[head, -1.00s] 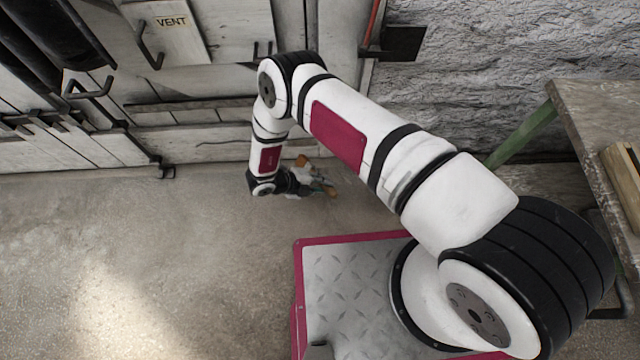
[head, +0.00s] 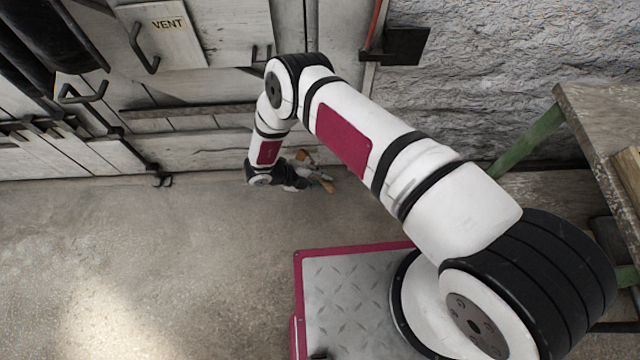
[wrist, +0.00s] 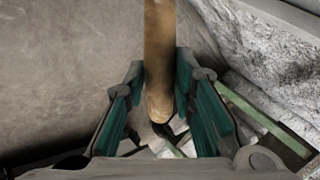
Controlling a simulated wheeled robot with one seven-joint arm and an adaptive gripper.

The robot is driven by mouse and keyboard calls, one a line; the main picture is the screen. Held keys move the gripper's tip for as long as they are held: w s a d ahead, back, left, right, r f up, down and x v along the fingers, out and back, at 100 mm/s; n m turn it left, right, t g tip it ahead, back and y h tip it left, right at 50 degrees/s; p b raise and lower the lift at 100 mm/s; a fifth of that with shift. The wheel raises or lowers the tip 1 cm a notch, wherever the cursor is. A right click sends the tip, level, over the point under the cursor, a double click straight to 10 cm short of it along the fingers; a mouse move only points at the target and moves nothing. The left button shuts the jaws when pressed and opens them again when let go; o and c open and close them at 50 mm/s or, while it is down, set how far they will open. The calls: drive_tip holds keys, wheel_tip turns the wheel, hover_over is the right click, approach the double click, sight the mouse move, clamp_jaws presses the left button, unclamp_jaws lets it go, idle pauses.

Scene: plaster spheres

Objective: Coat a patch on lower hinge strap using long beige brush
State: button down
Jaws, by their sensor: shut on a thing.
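My gripper (head: 312,180) is low in front of the white plank door, near the floor. In the wrist view its green-padded fingers (wrist: 163,112) are shut on the long beige brush (wrist: 160,60), a brown rounded handle running up out of the picture. In the head view the brush (head: 327,187) is small and partly hidden by the gripper; I cannot make out its bristles. A grey horizontal strap (head: 190,110) crosses the lower door, up and left of the gripper; it looks like the lower hinge strap, but I cannot be sure. Brush and strap appear apart.
A workbench (head: 590,120) with a green leg stands at the right. A rough plaster wall (head: 480,60) is behind. A black bracket (head: 402,46) sticks out above, and dark handles (head: 145,48) stick out from the door. The floor (head: 130,240) at left is clear.

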drive_tip(key=shift+w, duration=0.5)
drive_tip(key=shift+d, duration=0.1)
drive_tip(key=shift+d, duration=0.65)
drive_tip(key=shift+a+b, duration=1.3)
drive_tip(key=shift+a, duration=0.25)
drive_tip(key=shift+w, duration=0.1)
drive_tip(key=shift+d, duration=0.1)
drive_tip(key=shift+d+p, duration=0.55)
drive_tip(key=shift+d, duration=0.9)
